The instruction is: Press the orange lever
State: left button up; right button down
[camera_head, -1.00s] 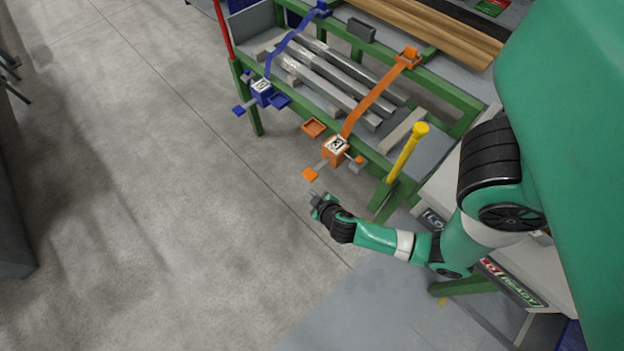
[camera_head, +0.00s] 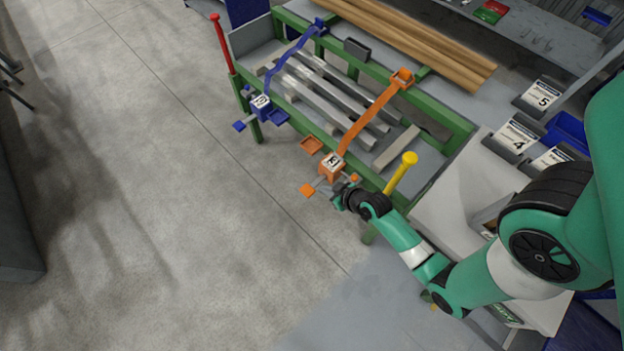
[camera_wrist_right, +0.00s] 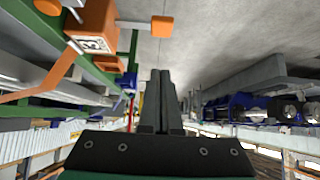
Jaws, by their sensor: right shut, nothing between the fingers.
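An orange ratchet box marked 3 (camera_head: 332,167) sits on the front edge of the green runout table, at the end of an orange strap. A grey rod runs from it to an orange lever pad (camera_head: 307,190) out over the floor. In the right wrist view the box (camera_wrist_right: 95,20) is at the upper left and the pad (camera_wrist_right: 162,27) is just beyond my fingertips. My right gripper (camera_head: 338,190) is shut and empty, close beside the box and pad. I see no clear contact. My left gripper is not in view.
An orange tray-like piece (camera_head: 311,145) is beside the box. A yellow post (camera_head: 402,172) stands close to my right wrist. A blue ratchet box (camera_head: 261,103) with a blue strap and a red post (camera_head: 221,42) are farther left. The floor at left is open.

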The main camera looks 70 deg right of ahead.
jog(key=b, duration=0.6)
send_over(306, 188)
jog(key=s+a, duration=0.1)
jog(key=s, duration=0.1)
jog(key=f, duration=0.8)
jog(key=shift+s+a, duration=0.1)
jog(key=shift+a, duration=0.1)
jog(key=shift+s+f+b, duration=0.15)
jog(key=shift+f+b, duration=0.6)
jog(key=shift+f, duration=0.8)
jog(key=shift+d, duration=0.1)
